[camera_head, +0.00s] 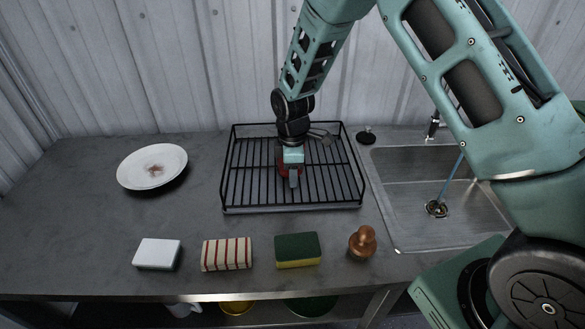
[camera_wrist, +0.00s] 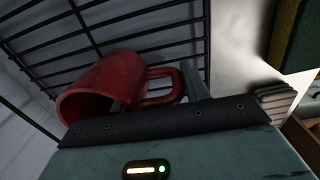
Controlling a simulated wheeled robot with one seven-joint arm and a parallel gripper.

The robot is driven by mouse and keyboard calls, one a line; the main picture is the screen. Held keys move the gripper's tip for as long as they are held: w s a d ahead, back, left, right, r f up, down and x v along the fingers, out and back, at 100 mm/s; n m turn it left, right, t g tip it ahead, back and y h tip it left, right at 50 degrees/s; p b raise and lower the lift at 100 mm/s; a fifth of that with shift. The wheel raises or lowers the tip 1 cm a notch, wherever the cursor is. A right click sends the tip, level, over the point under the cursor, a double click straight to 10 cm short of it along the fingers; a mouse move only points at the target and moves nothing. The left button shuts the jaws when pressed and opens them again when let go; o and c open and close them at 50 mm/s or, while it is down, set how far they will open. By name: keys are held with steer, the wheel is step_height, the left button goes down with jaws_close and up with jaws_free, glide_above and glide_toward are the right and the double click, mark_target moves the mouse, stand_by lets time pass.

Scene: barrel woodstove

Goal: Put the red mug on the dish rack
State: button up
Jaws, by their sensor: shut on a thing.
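The red mug (camera_wrist: 103,88) fills the left middle of the wrist view, its mouth facing lower left and its handle beside a grey finger of my gripper (camera_wrist: 192,82). The gripper is shut on the mug, seemingly at the handle. The rack bars (camera_wrist: 140,38) show close to the mug in the wrist view. I cannot tell whether the mug touches them.
A white plate (camera_head: 152,167) lies left of the rack. The sink (camera_head: 400,215) is right of the rack.

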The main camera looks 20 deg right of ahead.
steer(key=shift+f, duration=0.15)
steer(key=o, duration=1.3)
